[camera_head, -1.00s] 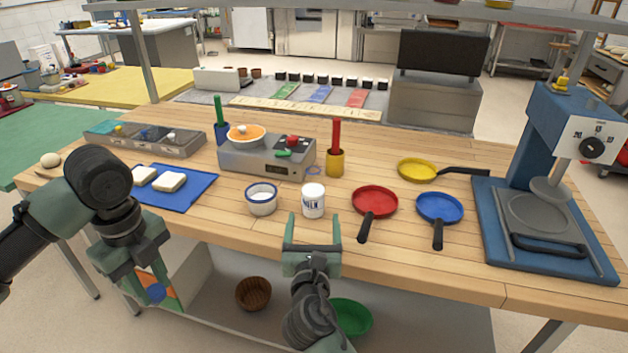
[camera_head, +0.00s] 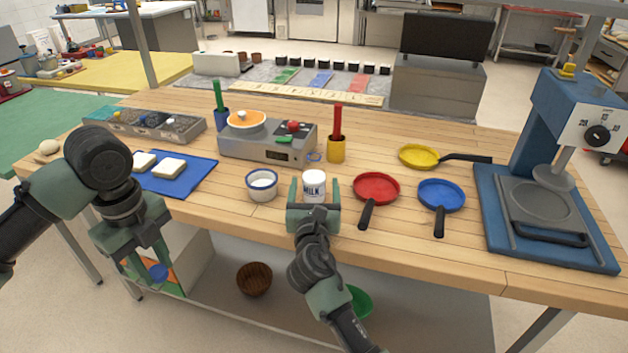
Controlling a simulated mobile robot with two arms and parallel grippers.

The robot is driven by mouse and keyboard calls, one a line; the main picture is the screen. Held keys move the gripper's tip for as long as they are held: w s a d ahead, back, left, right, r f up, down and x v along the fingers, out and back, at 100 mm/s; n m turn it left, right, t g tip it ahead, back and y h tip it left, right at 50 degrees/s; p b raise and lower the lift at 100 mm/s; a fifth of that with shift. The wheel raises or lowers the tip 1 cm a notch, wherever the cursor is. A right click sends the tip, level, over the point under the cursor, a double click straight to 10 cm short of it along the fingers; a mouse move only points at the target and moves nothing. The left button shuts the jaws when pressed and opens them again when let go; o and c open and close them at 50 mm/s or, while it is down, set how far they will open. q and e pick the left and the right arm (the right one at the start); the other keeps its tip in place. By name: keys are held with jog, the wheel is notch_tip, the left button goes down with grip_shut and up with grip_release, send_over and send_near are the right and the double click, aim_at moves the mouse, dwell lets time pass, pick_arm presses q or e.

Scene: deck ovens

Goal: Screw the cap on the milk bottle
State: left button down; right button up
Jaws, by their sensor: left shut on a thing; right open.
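The milk bottle (camera_head: 314,184), white with dark "MILK" lettering, stands upright near the front edge of the wooden table; its top looks white. My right gripper (camera_head: 314,192) is open, with one finger on each side of the bottle; I cannot tell whether they touch it. My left gripper (camera_head: 157,268) hangs in front of the table's front edge at the left, pointing down. It is shut on a small round blue cap (camera_head: 158,272), held below table height.
A white bowl (camera_head: 262,185) stands just left of the bottle. A red pan (camera_head: 377,187) and a blue pan (camera_head: 441,194) lie to its right. A blue mat (camera_head: 190,180) with bread is at the left. A hot plate unit (camera_head: 268,147) stands behind.

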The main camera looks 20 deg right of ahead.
aim_at(314, 162)
jog(key=shift+w, duration=0.15)
jog(key=x, duration=0.5)
jog(key=shift+w+r, duration=0.1)
jog(key=shift+w, duration=0.05)
jog(key=shift+r, duration=0.1)
grip_shut()
pick_arm(q)
jog(key=shift+r, duration=0.1)
pick_arm(e)
jog(key=shift+r, duration=0.2)
pick_arm(q)
jog(key=shift+r+p, duration=0.5)
jog(key=shift+p, duration=0.1)
pick_arm(e)
jog(key=shift+r, duration=1.7)
pick_arm(q)
jog(key=shift+f, duration=0.1)
pick_arm(e)
jog(key=shift+s+a+f, duration=0.15)
jog(key=shift+s, duration=0.25)
pick_arm(q)
jog(key=shift+f+b, duration=0.3)
jog(key=shift+b, duration=0.1)
pick_arm(e)
jog(key=v, duration=1.7)
